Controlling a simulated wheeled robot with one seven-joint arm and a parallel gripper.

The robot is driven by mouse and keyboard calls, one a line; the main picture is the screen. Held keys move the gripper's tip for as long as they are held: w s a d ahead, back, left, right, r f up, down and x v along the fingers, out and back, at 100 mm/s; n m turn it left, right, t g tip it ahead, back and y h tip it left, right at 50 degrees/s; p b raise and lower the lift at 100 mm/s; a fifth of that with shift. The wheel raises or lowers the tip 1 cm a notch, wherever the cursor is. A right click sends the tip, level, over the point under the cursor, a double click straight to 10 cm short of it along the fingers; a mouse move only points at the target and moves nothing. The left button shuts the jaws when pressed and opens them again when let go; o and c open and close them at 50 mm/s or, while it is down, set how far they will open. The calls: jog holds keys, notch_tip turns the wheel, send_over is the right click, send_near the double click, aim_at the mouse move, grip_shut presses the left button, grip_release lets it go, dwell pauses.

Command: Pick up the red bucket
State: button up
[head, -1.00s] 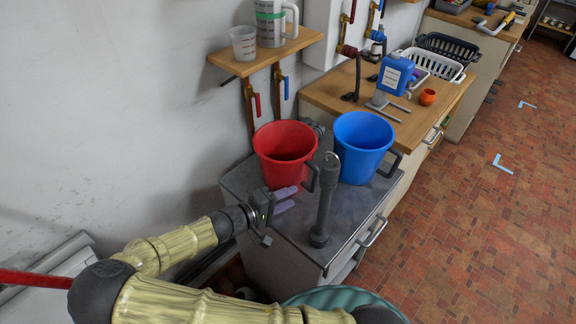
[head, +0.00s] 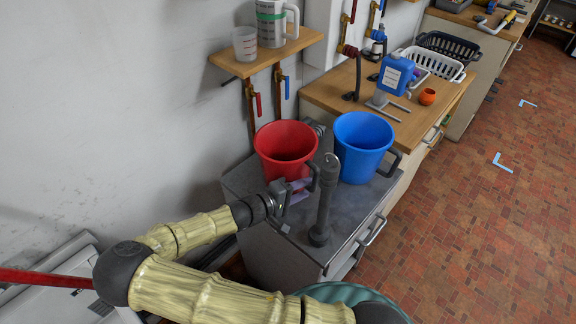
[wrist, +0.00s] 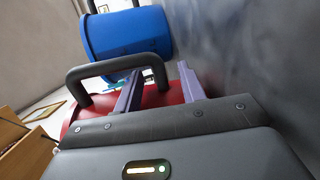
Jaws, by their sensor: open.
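The red bucket (head: 286,145) stands upright on a grey counter, with a dark grey handle (head: 313,177) on the side towards me. My gripper (head: 303,184) is open at the bucket's near side, close to the handle. In the wrist view the two purple fingers (wrist: 159,70) are spread apart. One leg of the handle (wrist: 108,68) shows between them, with no clear contact. Red parts of the bucket (wrist: 102,104) show behind the fingers. Much of the bucket is hidden there by the gripper body.
A blue bucket (head: 362,145) stands right of the red one. A grey upright post (head: 323,205) rises from the counter (head: 275,236) just right of my gripper. A wooden shelf (head: 268,55) with jugs hangs above left. The wall is behind.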

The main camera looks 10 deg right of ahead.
jog(key=shift+c, duration=0.2)
grip_shut()
jog(key=shift+r, duration=0.15)
notch_tip(320, 180, up, 18)
dwell(0.5)
dwell(0.4)
